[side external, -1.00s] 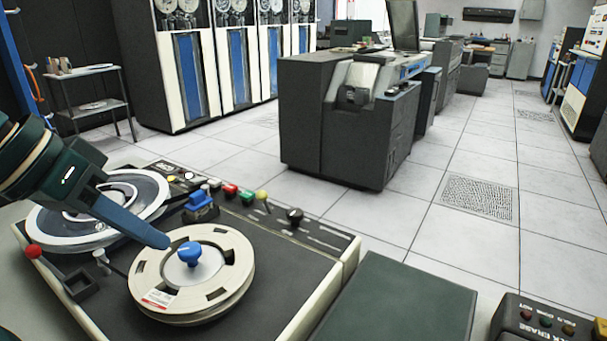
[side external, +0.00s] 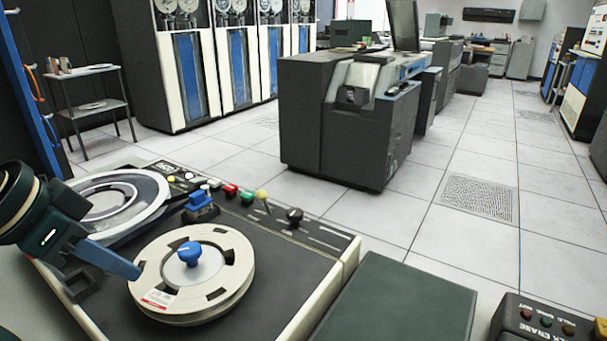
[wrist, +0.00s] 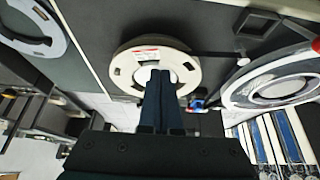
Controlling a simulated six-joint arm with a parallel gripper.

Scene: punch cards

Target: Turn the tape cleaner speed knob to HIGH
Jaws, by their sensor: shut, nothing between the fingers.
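The tape cleaner (side external: 300,262) is a dark-topped unit with a cream edge. A round black knob (side external: 294,215) stands near the right end of its control strip; it may be the speed knob, but its markings are too small to read. A cream tape reel (side external: 232,253) with a blue hub knob (side external: 190,252) lies on the unit. My gripper (side external: 137,272) is shut and empty at the reel's left edge, well left of the black knob. In the wrist view, the shut fingertips (wrist: 160,72) overlap the reel's middle and hide its hub.
A large reel (side external: 152,193) lies at the back left, beside a blue block (side external: 200,207). Coloured buttons and a yellow-tipped lever (side external: 262,196) line the strip left of the black knob. A dark green surface (side external: 400,300) is to the right. A control box (side external: 545,322) stands at the lower right.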

